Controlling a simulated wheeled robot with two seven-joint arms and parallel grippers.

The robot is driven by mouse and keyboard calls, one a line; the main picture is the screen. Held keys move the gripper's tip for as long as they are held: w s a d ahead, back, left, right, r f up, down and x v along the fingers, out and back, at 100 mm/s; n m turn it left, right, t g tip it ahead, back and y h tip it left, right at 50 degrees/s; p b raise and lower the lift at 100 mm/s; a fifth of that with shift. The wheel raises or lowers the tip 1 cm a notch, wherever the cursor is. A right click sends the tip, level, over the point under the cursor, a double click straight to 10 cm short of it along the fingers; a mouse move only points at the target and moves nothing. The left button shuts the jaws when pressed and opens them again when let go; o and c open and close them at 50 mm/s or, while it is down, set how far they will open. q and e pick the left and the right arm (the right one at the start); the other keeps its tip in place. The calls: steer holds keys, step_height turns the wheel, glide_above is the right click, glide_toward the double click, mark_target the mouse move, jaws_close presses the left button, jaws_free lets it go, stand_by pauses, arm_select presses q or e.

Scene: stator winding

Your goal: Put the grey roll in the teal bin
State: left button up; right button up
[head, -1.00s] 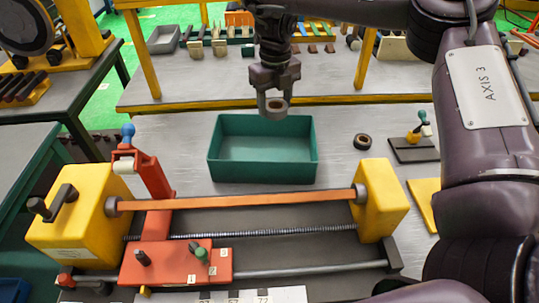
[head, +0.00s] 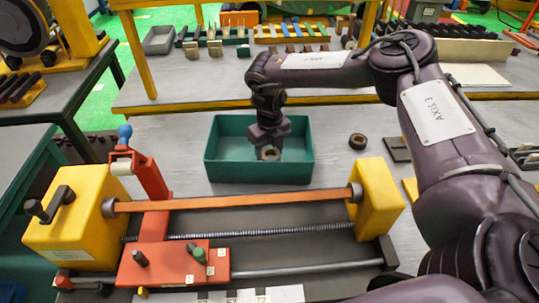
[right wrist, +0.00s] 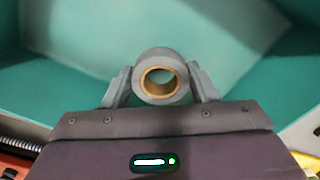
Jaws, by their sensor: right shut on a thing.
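The grey roll (right wrist: 159,75), with a tan core, is held between the fingers of my right gripper (right wrist: 160,88) in the right wrist view. The teal bin (head: 228,172) stands on the grey table behind the winding machine. In the head view, my right gripper (head: 269,150) is inside the bin's outline with the roll (head: 268,153) at its tips. The teal bin's walls and floor (right wrist: 260,85) fill the background of the wrist view. I cannot tell whether the roll touches the bin floor. My left gripper is not in view.
The winding machine with yellow end blocks (head: 377,200) and an orange strip (head: 235,199) lies in front of the bin. A dark ring (head: 358,141) lies right of the bin. A raised shelf (head: 200,95) with small parts stands behind.

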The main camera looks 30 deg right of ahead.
step_height(320, 180, down, 3)
steer(key=shift+r, duration=0.2)
steer(key=shift+f, duration=0.15)
steer(key=o, duration=1)
